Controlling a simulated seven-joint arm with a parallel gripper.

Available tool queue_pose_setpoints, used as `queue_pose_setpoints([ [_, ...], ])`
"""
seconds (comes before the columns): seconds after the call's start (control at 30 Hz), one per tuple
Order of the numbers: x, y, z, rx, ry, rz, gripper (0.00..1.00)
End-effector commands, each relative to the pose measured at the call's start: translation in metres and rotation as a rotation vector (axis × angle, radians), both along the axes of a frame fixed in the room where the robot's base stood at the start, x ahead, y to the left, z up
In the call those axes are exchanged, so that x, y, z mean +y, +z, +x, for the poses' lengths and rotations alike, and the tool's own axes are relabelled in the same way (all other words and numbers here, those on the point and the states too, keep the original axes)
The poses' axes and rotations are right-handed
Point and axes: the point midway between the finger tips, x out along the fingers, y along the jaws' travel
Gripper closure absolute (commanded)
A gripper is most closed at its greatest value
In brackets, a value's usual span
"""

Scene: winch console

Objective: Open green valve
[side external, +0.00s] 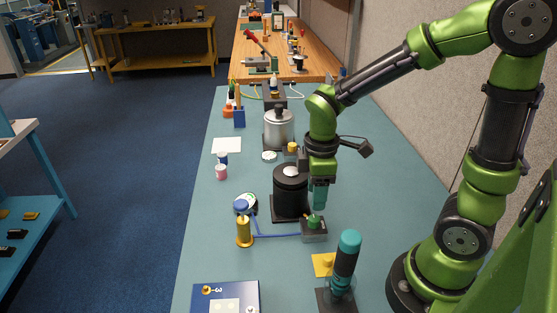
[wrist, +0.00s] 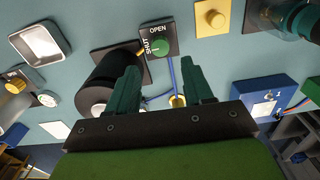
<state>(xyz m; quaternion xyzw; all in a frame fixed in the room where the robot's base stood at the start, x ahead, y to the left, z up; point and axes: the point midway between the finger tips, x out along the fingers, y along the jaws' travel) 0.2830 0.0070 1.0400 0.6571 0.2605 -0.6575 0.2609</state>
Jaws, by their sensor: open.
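The green valve (side external: 314,220) is a small round knob on a dark box (side external: 315,234) on the bench. In the wrist view the green valve (wrist: 160,48) shows from above, with the words OPEN and SHUT on its box (wrist: 168,32). I cannot tell for certain which word its mark points to. My gripper (side external: 320,205) is just above the valve in the side view, fingers pointing down. In the wrist view my gripper (wrist: 163,75) has its two green fingers wide apart with nothing between them, and the valve lies beyond the fingertips.
A black cylinder (side external: 290,195) stands close behind the valve. A blue hose (side external: 275,236) runs from the box to a brass cylinder (side external: 244,232). A teal-topped tool (side external: 346,258) stands in front, beside a yellow square (side external: 322,265). The bench's left side is partly clear.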

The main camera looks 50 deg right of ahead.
Motion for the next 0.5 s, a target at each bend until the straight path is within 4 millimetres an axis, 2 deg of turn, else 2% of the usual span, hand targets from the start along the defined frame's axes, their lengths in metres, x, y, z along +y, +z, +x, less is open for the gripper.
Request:
queue_pose_setpoints([
  [0.27, 0.000, -0.014, -0.001, 0.003, 0.035, 0.000, 0.49],
  [0.5, 0.000, -0.042, -0.001, 0.004, 0.032, 0.001, 0.49],
])
